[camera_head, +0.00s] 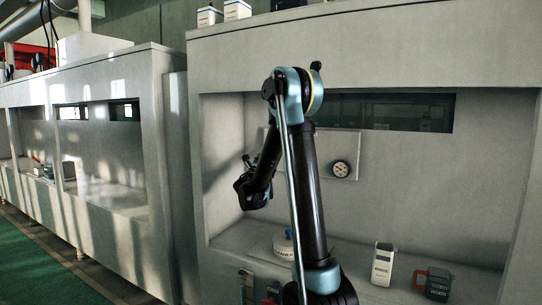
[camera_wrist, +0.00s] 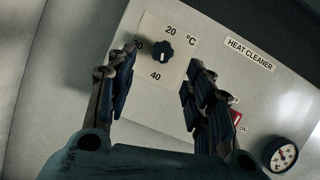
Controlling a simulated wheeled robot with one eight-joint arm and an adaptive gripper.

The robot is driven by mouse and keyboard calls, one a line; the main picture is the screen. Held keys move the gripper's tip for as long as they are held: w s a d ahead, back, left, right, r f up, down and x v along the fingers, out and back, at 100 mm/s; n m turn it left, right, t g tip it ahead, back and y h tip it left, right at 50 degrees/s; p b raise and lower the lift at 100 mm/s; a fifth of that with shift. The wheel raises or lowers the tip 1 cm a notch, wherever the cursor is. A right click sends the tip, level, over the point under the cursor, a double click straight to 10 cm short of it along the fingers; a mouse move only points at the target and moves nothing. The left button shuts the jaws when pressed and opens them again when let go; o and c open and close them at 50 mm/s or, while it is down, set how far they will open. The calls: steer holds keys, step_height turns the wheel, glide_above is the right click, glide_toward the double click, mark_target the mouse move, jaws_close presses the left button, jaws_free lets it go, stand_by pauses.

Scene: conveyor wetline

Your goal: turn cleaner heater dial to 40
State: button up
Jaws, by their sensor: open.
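The heater dial (camera_wrist: 162,50) is a dark blue lobed knob on a pale square scale plate (camera_wrist: 150,108). The plate reads 20 above, °C beside it and 40 below; another number on the left is partly hidden by a finger. A small white mark shows on the knob's lower middle; its exact setting is hard to tell. My gripper (camera_wrist: 160,72) is open, its fingers on either side of the knob in the picture, with no clear contact. In the head view my gripper (camera_head: 248,190) is at the panel's left, and the dial is hidden.
The panel (camera_head: 348,168) is labelled HEAT CLEANER and has a round gauge (camera_head: 340,169) and a red switch (camera_wrist: 235,118). A white round container (camera_head: 285,246), a white box (camera_head: 382,264) and a red-grey item (camera_head: 431,284) stand on the shelf below.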

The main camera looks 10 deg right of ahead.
steer(key=shift+v, duration=2.25)
